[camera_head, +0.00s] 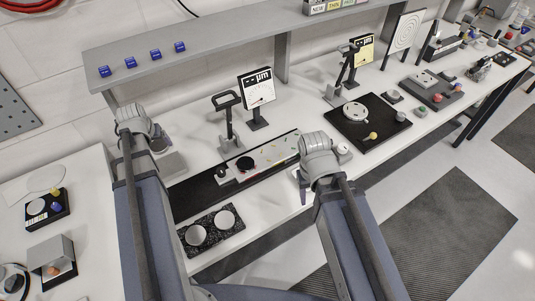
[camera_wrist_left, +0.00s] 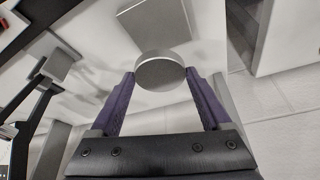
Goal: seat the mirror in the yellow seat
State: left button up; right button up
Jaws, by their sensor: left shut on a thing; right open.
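My left gripper (camera_wrist_left: 160,98) is shut on a round silver mirror (camera_wrist_left: 160,71), its purple fingers on either side of the rim. In the head view my left wrist is at the left end of the bench, and the held mirror is hidden there. My right gripper (camera_head: 303,186) is open at the bench's front edge, partly hidden by its wrist. Two more silver discs (camera_head: 195,235) lie in a dark tray (camera_head: 208,245) at the front. I cannot make out a yellow seat for certain; a small yellow knob (camera_head: 371,136) stands on the black board at right.
A long dark rail (camera_head: 195,199) with a fixture (camera_head: 245,164) lies mid-bench. A gauge display (camera_head: 259,88) and a black stand (camera_head: 228,125) rise behind it. A grey shelf (camera_head: 210,48) overhangs the back. Side table with small boxes (camera_head: 55,258) at left.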

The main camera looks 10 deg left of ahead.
pick_arm(q)
jog(key=shift+f, duration=0.1)
notch_tip(320, 180, down, 4)
jog(key=b, duration=0.4)
